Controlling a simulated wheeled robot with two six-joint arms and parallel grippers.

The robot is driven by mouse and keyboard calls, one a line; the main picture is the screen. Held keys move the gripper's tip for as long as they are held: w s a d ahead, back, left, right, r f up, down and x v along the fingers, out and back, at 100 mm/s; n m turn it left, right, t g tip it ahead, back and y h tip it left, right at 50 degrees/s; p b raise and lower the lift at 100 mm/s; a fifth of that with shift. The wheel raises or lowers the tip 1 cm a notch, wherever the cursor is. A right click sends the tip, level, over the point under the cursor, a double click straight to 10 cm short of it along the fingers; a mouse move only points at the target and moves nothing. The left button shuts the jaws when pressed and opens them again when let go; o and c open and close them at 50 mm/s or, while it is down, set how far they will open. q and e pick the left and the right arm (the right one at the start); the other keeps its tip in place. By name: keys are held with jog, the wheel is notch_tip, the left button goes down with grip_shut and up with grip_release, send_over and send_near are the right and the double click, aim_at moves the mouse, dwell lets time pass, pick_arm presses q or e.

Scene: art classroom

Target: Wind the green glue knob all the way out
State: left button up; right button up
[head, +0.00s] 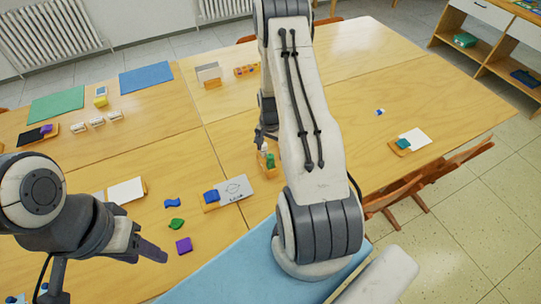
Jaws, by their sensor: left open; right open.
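A small green piece (270,160), probably the glue knob, is at the middle of the table, right beside my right arm. A small white piece (264,147) shows just above it, and both seem to be on a small wooden tray. My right gripper (262,137) is open, just above and behind these pieces in the picture. My arm hides part of the gripper, so I cannot tell whether it touches them. My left gripper (152,256) is open and empty at the lower left, near the purple block, far from the green piece.
A printed card with a blue piece (211,196) lies left of the green piece. A blue piece (172,202), a green piece (176,224) and a purple block (184,245) lie nearer. Green and blue mats (147,77) lie at the far left. The table's right half is mostly clear.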

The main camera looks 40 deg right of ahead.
jog(key=shift+f+b, duration=0.95)
jog(key=shift+f, duration=0.25)
dwell(0.4)
jog(key=c, duration=1.4)
jog(key=shift+c, duration=0.2)
jog(key=m, duration=1.1)
jog(key=shift+m, duration=0.3)
